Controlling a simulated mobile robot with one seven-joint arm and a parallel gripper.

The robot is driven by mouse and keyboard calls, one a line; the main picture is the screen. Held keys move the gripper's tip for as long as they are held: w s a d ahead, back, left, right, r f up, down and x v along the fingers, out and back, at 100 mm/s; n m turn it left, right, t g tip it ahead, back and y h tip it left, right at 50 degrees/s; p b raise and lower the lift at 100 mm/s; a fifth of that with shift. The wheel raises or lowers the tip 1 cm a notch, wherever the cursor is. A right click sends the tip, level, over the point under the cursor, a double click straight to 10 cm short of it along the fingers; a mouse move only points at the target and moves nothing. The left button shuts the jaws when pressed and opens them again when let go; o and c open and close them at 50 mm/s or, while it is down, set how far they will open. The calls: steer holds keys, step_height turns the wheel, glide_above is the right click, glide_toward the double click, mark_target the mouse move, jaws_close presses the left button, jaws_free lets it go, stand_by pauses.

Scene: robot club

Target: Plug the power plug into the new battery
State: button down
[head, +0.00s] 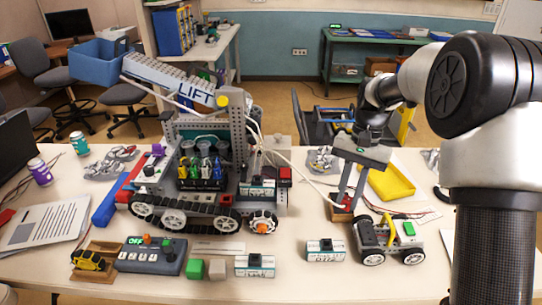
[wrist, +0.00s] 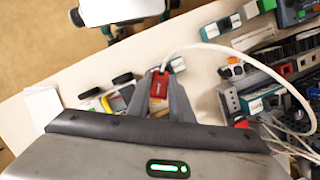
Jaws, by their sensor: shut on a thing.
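My gripper (head: 345,208) is shut on the red power plug (wrist: 160,80), holding it upright between two grey fingers. A white cable runs from the plug to the tracked robot (head: 190,195). One teal-and-white battery (head: 258,188) sits in the tracked robot's right side. Two similar loose batteries lie on the table, one at front centre (head: 255,265) and one to its right (head: 325,250). The right one shows just beyond the plug in the wrist view (wrist: 177,65). I cannot tell from the labels which battery is new. The plug is apart from all batteries.
A small wheeled car (head: 390,240) stands close to the right of my gripper. A yellow tray (head: 390,182) lies behind it. Green and grey cubes (head: 196,268) and a switch box (head: 150,255) stand at the front left. The table between tracked robot and car is mostly clear.

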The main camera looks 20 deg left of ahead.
steer(key=w+a+m+y+b, duration=0.2)
steer(key=w+a+m+y, duration=0.25)
steer(key=a, duration=0.35)
steer(key=w+a+m+y+b, duration=0.1)
steer(key=w+a+m+y, duration=0.3)
steer(key=a, duration=0.5)
steer(key=w+a+m+y+b, duration=0.2)
steer(key=w+a+m+y, duration=0.15)
steer(key=a+y, duration=0.35)
steer(key=f+b, duration=0.1)
steer(key=f+h+b, duration=0.1)
steer(key=a+f+b, duration=0.1)
steer(key=b, duration=0.1)
steer(key=shift+s+f, duration=0.25)
steer(key=shift+d+r+p, duration=0.1)
steer(key=shift+r+p, duration=0.2)
steer(key=shift+p, duration=0.15)
steer(key=shift+f+p, duration=0.2)
steer(key=shift+p, duration=0.55)
steer(key=shift+f, duration=1.2)
stand_by(1.4)
steer(key=c, duration=1.5)
jaws_free()
steer(key=shift+r+p, duration=0.2)
steer(key=shift+p, duration=0.1)
